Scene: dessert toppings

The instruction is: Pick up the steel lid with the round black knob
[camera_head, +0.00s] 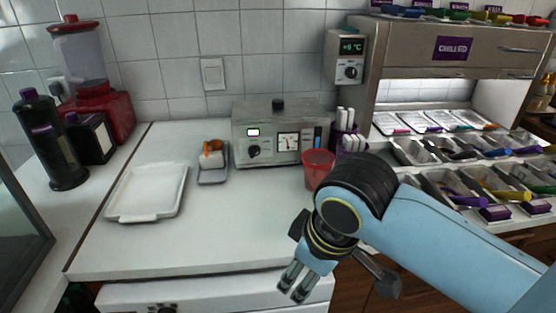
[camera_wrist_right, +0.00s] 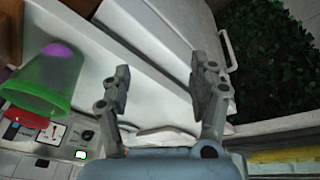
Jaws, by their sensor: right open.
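The steel lid with a round black knob (camera_head: 278,104) sits on top of the steel countertop unit (camera_head: 262,150), against the tiled wall. Its knob stands upright at the middle. My right gripper (camera_head: 292,290) is open and empty, low at the counter's front edge, well in front of and below the lid. In the right wrist view its two fingers (camera_wrist_right: 162,88) are spread apart with nothing between them. That view shows the unit's front with its dial (camera_wrist_right: 57,132) at the lower left; the lid cannot be made out there. My left gripper is not in view.
A red cup (camera_head: 318,168) stands at the unit's front right, near my right arm. A green cup (camera_wrist_right: 45,80) shows in the wrist view. A grey dish (camera_head: 212,177) and white tray (camera_head: 148,192) lie left. Topping bins (camera_head: 440,182) line the right. The counter's middle is clear.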

